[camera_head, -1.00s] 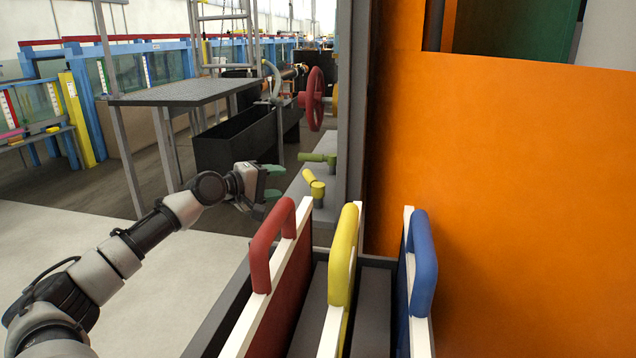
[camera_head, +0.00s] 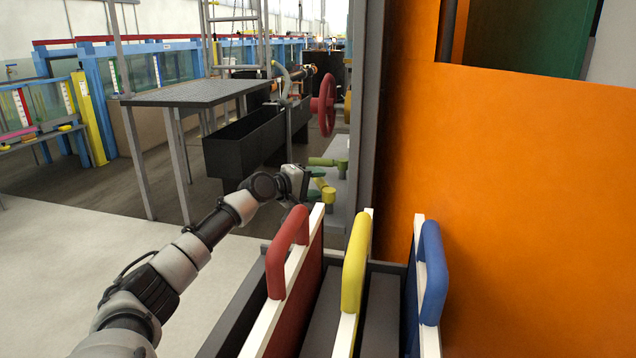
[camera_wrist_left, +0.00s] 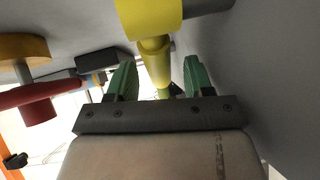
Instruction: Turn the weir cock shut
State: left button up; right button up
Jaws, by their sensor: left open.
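A yellow cock (camera_head: 328,194) with a stubby lever stands on the grey ledge in the head view. A green cock (camera_head: 328,162) is just behind it. No label shows which is the weir cock. My left gripper (camera_head: 312,185) is at the yellow cock, its fingers partly hidden. In the left wrist view, the yellow cock (camera_wrist_left: 150,18) is ahead and its lever (camera_wrist_left: 155,62) reaches between the green fingers of my open left gripper (camera_wrist_left: 159,72). Gaps show on both sides of the lever. My right gripper is out of view.
Red, yellow and blue handled panels (camera_head: 354,262) stand close in front of the cocks. A tall orange wall (camera_head: 510,200) closes the right side. A red handwheel (camera_head: 323,103) and black trough (camera_head: 245,138) are beyond. Open floor (camera_head: 60,230) lies left.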

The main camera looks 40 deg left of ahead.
pick_arm(q)
jog(key=shift+w+d, duration=0.1)
jog(key=shift+w, duration=0.4)
grip_shut()
jog(key=shift+f, duration=0.1)
